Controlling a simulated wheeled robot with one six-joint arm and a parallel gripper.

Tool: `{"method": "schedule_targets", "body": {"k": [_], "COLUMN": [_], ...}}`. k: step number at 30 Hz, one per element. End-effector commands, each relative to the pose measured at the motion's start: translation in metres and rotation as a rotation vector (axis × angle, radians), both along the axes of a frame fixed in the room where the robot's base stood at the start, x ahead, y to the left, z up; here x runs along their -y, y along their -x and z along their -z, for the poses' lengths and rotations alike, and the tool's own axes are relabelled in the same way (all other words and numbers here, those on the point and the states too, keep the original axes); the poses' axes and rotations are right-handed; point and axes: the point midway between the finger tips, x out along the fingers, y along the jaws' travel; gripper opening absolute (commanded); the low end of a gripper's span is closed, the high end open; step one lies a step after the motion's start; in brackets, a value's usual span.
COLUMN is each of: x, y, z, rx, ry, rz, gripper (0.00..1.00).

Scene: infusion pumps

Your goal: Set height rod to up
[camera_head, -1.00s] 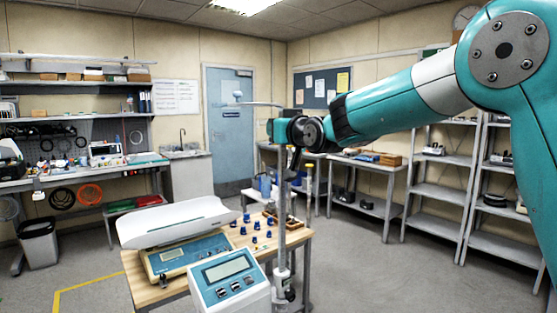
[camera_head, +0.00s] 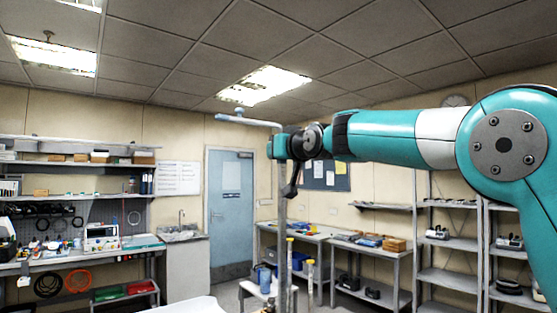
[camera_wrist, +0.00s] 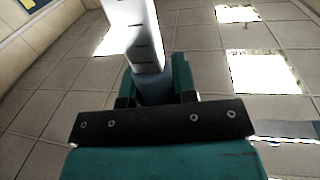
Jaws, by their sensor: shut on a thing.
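The height rod (camera_head: 282,212) is a thin grey upright post in the head view. Its top bends left into a horizontal bar with a pale blue end piece (camera_head: 231,116). My gripper (camera_head: 290,178) is at the upper part of the rod, below the bend. In the wrist view the rod (camera_wrist: 134,34) is a pale flat bar with dark tick marks. It passes between the two teal fingers of my gripper (camera_wrist: 155,82), which are shut on it. The rod's lower end and the scale's display are out of view.
The white scale tray (camera_head: 186,306) barely shows at the bottom edge. A blue door (camera_head: 230,215), benches and shelves (camera_head: 447,245) line the walls. Space above the rod is clear up to the ceiling.

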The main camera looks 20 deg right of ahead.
Motion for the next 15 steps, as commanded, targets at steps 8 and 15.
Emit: {"method": "schedule_targets", "body": {"k": [8,15], "x": [-0.0002,-0.0003], "y": [0.0009,0.0007], "z": [-0.0095,-0.0089], "rx": [0.010,0.010], "ry": [0.000,0.000], "rz": [-0.001,-0.001], "gripper": [0.00,0.35]}}
